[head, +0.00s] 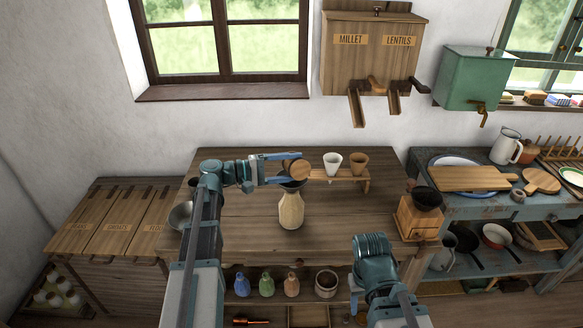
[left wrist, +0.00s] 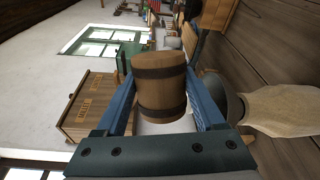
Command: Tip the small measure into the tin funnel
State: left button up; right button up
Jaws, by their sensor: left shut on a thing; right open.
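My left gripper (head: 273,170) is shut on the small wooden measure (head: 299,169), a little barrel with dark bands in the left wrist view (left wrist: 160,85). The measure lies tipped on its side, one round end towards the head camera. It is just above the dark tin funnel (head: 291,185), which sits in the neck of a cream bottle (head: 291,211) on the table. The funnel also shows in the left wrist view (left wrist: 233,106), beside the measure. No falling grain is visible. My right gripper (head: 357,300) is open and low in front of the table, apart from everything.
A white cup (head: 333,160) and a brown cup (head: 359,160) stand on a small wooden rack (head: 350,176) right behind the bottle. A wooden grinder (head: 418,216) stands at the table's right edge. A metal bowl (head: 180,216) is at the left edge. The table's front middle is clear.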

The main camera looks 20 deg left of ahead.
pick_arm(q)
jog(key=shift+w+a+r+n, duration=0.1)
jog(key=shift+w+r+n, duration=0.05)
jog(key=shift+n, duration=0.35)
jog(key=shift+w+a+r+n, duration=0.1)
jog(key=shift+r+n, duration=0.05)
jog(key=shift+n, duration=0.35)
dwell(1.8)
